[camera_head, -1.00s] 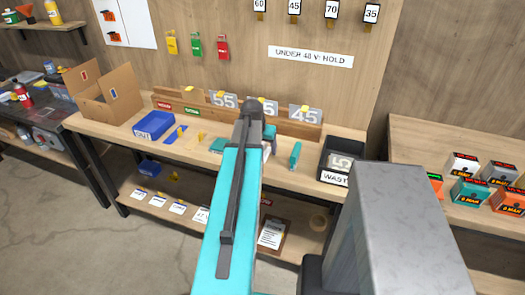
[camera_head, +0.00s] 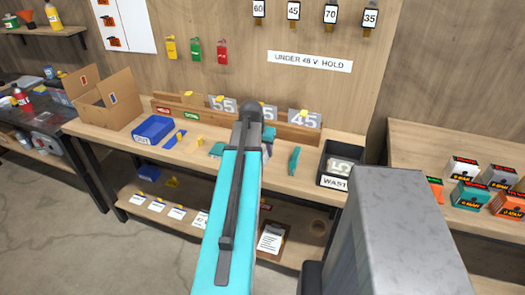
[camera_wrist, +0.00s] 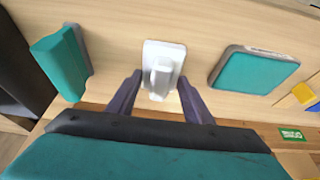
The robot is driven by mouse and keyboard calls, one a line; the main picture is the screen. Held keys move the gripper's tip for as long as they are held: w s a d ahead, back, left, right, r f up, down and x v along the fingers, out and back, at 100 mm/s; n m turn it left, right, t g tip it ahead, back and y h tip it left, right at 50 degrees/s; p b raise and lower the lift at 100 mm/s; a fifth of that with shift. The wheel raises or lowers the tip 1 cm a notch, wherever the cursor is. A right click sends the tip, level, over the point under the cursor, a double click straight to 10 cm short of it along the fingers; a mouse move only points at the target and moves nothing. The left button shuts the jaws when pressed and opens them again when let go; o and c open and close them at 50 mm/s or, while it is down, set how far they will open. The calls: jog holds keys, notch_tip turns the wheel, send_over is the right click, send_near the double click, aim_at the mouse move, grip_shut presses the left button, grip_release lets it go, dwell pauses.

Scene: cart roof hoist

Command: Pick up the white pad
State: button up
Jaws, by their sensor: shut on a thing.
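The white pad (camera_wrist: 174,53) is a small flat rounded plate with a raised grip on it, in the middle of the wrist view. My gripper (camera_wrist: 159,80) has its two dark fingers on either side of the pad's raised grip and is shut on it. The pad appears at or very near the wooden bench top; I cannot tell whether it is clear of it. In the head view my arm hides my gripper and most of the pad.
In the wrist view a teal block (camera_wrist: 60,65) lies left and a teal-topped pad (camera_wrist: 255,72) right. In the head view there are a blue tray (camera_head: 153,129), a dark waste bin (camera_head: 326,160), a cardboard box (camera_head: 112,103) and number plates (camera_head: 305,119) along the back.

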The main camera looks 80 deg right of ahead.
jog(key=shift+r+b, duration=0.4)
jog(key=shift+r, duration=0.85)
jog(key=a, duration=0.3)
jog(key=s+a+b, duration=0.1)
jog(key=a, duration=0.3)
jog(key=s+a+b, duration=0.1)
jog(key=a, duration=0.2)
jog(key=shift+s+a+r, duration=0.15)
jog(key=shift+a+r, duration=0.05)
jog(key=shift+r, duration=0.2)
jog(key=shift+b, duration=0.8)
jog(key=shift+b, duration=0.4)
jog(key=shift+s+a+b, duration=0.1)
jog(key=shift+a+b, duration=0.05)
jog(key=shift+b, duration=0.2)
jog(key=shift+s+a+r+b, duration=0.15)
jog(key=shift+a+b, duration=0.55)
jog(key=shift+b, duration=0.95)
jog(key=shift+s+a+r+b, duration=0.15)
jog(key=shift+a+b, duration=0.6)
jog(key=shift+b, duration=0.85)
jog(key=shift+s+a+r+b, duration=0.15)
jog(key=shift+a+b, duration=0.55)
jog(key=shift+b, duration=0.95)
